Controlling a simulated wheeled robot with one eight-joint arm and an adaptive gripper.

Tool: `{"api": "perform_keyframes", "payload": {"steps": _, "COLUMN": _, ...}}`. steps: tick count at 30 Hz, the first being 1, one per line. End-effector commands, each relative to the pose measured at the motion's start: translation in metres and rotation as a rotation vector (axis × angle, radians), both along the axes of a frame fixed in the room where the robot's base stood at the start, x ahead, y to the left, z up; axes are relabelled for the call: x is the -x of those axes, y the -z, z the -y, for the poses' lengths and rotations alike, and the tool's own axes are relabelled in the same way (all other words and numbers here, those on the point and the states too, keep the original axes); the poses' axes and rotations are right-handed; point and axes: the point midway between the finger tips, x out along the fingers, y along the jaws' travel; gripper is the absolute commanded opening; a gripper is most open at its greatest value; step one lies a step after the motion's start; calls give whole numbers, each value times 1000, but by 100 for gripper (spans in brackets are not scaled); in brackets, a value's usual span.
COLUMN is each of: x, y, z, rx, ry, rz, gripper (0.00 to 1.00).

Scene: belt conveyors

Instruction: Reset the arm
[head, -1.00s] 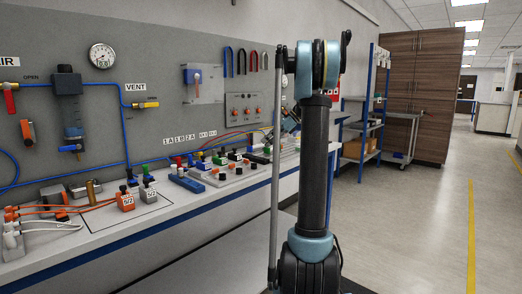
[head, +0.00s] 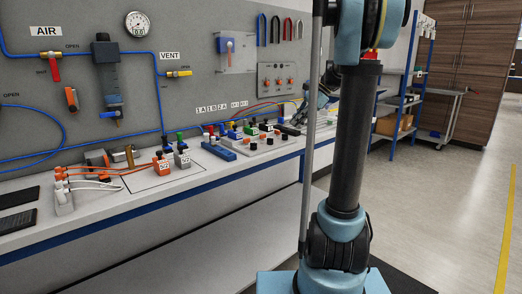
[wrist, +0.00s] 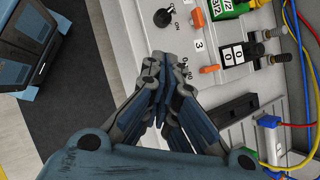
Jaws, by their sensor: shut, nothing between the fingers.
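In the wrist view my gripper (wrist: 160,72) is shut, its dark fingers meeting with nothing between them. I cannot tell whether the fingertips touch the panel. In the head view my arm stands upright at right of centre and hides part of the bench.
The white bench (head: 110,210) with valves and switches runs along the left under a grey wall panel (head: 205,85). Red and blue cables (wrist: 297,90) lie near the gripper's right. A blue shelf rack (head: 405,90) and wood cabinets (head: 480,45) stand behind. The floor (head: 440,190) at right is clear.

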Motion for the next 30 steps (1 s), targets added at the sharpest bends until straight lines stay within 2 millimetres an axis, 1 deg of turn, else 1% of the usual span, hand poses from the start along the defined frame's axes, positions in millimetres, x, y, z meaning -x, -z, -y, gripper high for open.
{"api": "perform_keyframes", "payload": {"steps": 1, "x": 17, "y": 4, "z": -4, "rx": 24, "ry": -33, "rz": 24, "gripper": 0}}
{"api": "perform_keyframes", "payload": {"steps": 8, "x": 80, "y": 26, "z": -12, "rx": 141, "ry": -199, "rz": 138, "gripper": 0}}
{"api": "perform_keyframes", "payload": {"steps": 9, "x": 92, "y": 31, "z": -13, "rx": 162, "ry": -229, "rz": 156, "gripper": 0}}
{"api": "perform_keyframes", "payload": {"steps": 14, "x": 135, "y": 51, "z": -14, "rx": 242, "ry": -353, "rz": 227, "gripper": 0}}
{"api": "perform_keyframes", "payload": {"steps": 18, "x": 171, "y": 72, "z": -12, "rx": 313, "ry": -466, "rz": 286, "gripper": 0}}
{"api": "perform_keyframes", "payload": {"steps": 23, "x": 211, "y": 98, "z": -8, "rx": 392, "ry": -603, "rz": 347, "gripper": 0}}
{"api": "perform_keyframes", "payload": {"steps": 30, "x": 265, "y": 143, "z": 4, "rx": 510, "ry": -817, "rz": 428, "gripper": 0}}
